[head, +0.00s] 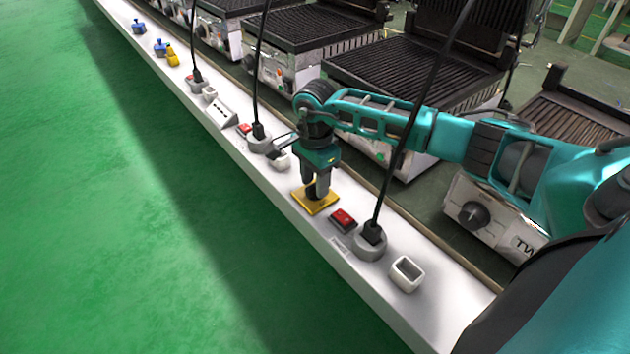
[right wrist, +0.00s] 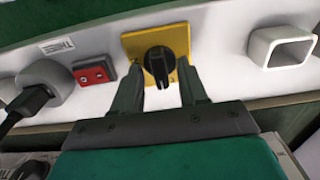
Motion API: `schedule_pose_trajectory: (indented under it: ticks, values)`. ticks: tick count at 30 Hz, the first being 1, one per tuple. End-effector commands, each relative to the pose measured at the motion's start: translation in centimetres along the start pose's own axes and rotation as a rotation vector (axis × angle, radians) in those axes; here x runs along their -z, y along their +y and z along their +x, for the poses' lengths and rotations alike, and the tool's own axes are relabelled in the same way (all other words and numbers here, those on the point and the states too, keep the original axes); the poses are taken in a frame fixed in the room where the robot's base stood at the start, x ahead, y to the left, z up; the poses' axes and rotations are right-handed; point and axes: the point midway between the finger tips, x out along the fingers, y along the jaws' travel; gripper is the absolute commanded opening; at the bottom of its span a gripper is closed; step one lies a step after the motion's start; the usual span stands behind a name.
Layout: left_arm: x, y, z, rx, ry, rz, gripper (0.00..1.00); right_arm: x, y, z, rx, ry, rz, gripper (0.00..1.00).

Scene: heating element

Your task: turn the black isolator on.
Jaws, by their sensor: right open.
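The black isolator is a black rotary knob (right wrist: 159,63) on a square yellow plate (right wrist: 182,42), set on the white rail. In the head view the yellow plate (head: 303,199) lies under my right gripper (head: 316,190), which points down at it and hides most of the knob. In the right wrist view my right gripper (right wrist: 160,78) is open, with one finger on each side of the knob. The knob's bar looks roughly upright in that picture. I cannot tell whether the fingers touch the knob. My left gripper is not in view.
Close to the plate on the white rail (head: 450,306) are a red switch (head: 343,220), a grey socket (head: 370,246) with a black plug and cable, and a white square holder (head: 406,274). Contact grills (head: 415,70) stand behind the rail. The green floor (head: 150,230) in front is clear.

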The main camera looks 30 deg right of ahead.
Motion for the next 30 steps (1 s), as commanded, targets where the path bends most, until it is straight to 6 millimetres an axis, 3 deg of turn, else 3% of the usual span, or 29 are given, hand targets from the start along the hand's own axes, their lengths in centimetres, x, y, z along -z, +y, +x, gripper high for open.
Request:
schedule_pose_trajectory:
  ticks: [8,21,30]
  values:
    - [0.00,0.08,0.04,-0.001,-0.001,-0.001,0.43,-0.01,0.00,0.07,0.000,0.000,0.000,0.41]
    - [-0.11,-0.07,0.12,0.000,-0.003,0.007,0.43,0.00,0.01,0.05,0.000,0.000,0.000,0.00]
    - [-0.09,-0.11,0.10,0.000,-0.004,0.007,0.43,0.01,0.01,0.02,0.000,0.000,0.009,0.00]
